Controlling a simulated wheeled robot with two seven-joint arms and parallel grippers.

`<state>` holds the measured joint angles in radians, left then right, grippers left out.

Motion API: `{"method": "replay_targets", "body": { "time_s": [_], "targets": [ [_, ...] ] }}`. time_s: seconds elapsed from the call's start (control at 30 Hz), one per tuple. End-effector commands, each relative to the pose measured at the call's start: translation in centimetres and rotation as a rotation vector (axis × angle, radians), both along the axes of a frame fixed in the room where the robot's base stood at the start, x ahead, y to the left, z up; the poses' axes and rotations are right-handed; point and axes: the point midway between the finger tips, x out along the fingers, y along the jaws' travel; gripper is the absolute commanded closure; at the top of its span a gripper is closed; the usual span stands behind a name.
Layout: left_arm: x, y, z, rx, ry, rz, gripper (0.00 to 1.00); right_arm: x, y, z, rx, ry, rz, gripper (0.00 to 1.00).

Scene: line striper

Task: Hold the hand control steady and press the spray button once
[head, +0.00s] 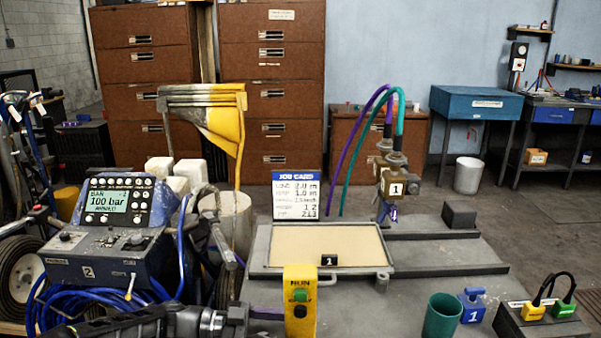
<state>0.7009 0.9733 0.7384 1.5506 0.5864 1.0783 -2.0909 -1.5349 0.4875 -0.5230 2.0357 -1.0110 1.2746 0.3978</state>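The hand control is most likely the yellow upright box (300,275) at the front middle. Its face towards me has a RUN label, a green button (299,295) and a dark round button (300,311) below it. My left arm comes in low from the left. My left gripper (266,313) ends at the left side of the yellow box, touching it or very close. Its fingertips are dark and partly hidden, so I cannot tell whether they grip the box. My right gripper is not in view.
A console (108,240) reading 100 bar stands at left with blue hose. Behind the box are a shallow framed tray (382,275), a job card (296,196) and a nozzle stand with hoses (393,184). A green cup (441,316), blue tag (472,305) and plug box (540,318) stand at right.

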Motion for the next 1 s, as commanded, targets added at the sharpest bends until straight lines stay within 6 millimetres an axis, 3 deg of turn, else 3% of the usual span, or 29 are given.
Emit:
{"method": "replay_targets", "body": {
  "time_s": [0.3, 0.43, 0.6, 1.0],
  "targets": [
    [0.1, 6.6, 0.6, 0.002, 0.0, 0.004, 0.33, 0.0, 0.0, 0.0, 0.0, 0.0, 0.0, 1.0],
    [0.0, 8.5, 0.8, 0.001, -0.001, 0.002, 0.33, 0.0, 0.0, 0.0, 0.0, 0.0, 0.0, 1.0],
    [0.0, 9.5, 0.9, 0.001, 0.0, 0.0, 0.33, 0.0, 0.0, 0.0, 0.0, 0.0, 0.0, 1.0],
    [0.0, 9.5, 1.6, 0.001, 0.0, -0.001, 0.33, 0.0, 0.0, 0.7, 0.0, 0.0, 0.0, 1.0]
  ]
}}
